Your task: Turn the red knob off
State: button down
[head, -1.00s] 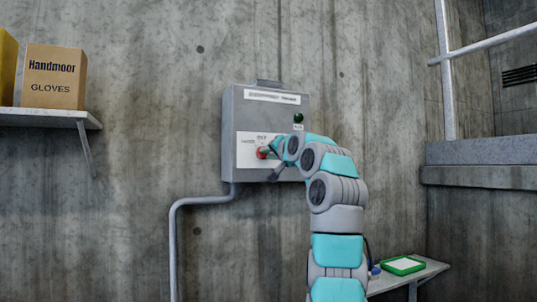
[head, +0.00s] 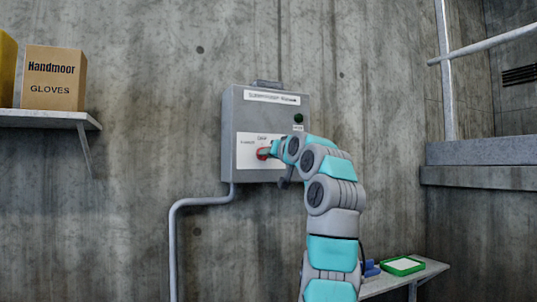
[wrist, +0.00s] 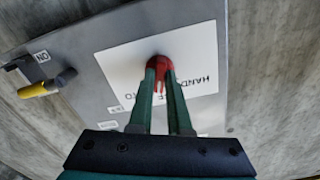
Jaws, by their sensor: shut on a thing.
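The red knob (head: 262,153) is on the white label plate at the front of the grey control box (head: 230,130) on the wall. My gripper (head: 267,152) is at the knob, reaching in from the right. In the wrist view, the green fingers of my gripper (wrist: 160,72) are closed around the red knob (wrist: 160,58), one on each side. The fingers hide most of the knob, so I cannot tell which setting it points to. The white label plate (wrist: 125,60) around it bears upside-down lettering.
A dark green round lamp (head: 298,118) is above the knob. A yellow-tipped lever (wrist: 32,91) sits beside an ON label. A left wall shelf (head: 40,118) holds a cardboard gloves box (head: 54,78). A low shelf (head: 432,271) at right bears a green-rimmed tray (head: 388,262).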

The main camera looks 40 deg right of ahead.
jog(key=shift+n+p, duration=0.3)
jog(key=shift+n, duration=1.6)
jog(key=c, duration=0.9)
grip_release()
jog(key=shift+o, duration=0.2)
jog(key=b+v, duration=0.2)
jog(key=v, duration=0.5)
jog(key=shift+s, duration=0.4)
jog(key=shift+a, duration=0.1)
